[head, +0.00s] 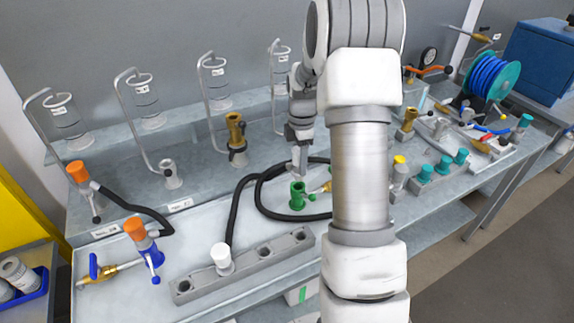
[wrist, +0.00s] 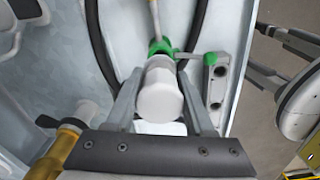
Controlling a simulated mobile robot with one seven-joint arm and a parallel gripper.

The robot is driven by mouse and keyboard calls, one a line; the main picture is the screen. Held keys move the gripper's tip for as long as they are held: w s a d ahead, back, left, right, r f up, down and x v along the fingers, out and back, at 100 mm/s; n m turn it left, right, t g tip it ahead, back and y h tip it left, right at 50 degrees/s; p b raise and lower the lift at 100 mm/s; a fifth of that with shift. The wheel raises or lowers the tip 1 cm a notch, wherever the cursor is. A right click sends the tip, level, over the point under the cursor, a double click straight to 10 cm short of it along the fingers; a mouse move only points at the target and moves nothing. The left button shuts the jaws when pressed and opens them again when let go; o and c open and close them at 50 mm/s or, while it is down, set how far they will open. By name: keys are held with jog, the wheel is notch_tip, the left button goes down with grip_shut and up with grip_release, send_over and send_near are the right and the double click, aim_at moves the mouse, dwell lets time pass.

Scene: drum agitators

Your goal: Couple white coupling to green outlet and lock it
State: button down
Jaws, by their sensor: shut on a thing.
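My gripper (wrist: 165,110) is shut on a white cylinder, which appears to be the white coupling (wrist: 158,92); a finger lies along each side of it. The green outlet (head: 298,196) stands on the bench below my gripper (head: 299,168) in the head view. In the wrist view the green outlet (wrist: 160,47) shows past the far end of the white coupling, with a green lever (wrist: 210,58) out to the right. The white coupling hides most of the outlet, so I cannot tell whether they touch.
A grey rack (head: 250,262) with holes lies front left and bears another white-topped piece (head: 221,255). A black hose (head: 236,205) loops around the green outlet. A brass fitting (head: 235,130) stands behind. An orange-topped coupling with blue levers (head: 137,231) stands left.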

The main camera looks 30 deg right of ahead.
jog(key=shift+f, duration=0.7)
jog(key=shift+a+f, duration=0.1)
jog(key=shift+f, duration=0.05)
jog(key=shift+f+b, duration=0.15)
jog(key=shift+b, duration=0.2)
jog(key=shift+f, duration=0.25)
jog(key=shift+f+b, duration=0.8)
jog(key=shift+f, duration=0.25)
jog(key=shift+f, duration=0.3)
dwell(0.5)
jog(key=shift+c, duration=1)
grip_release()
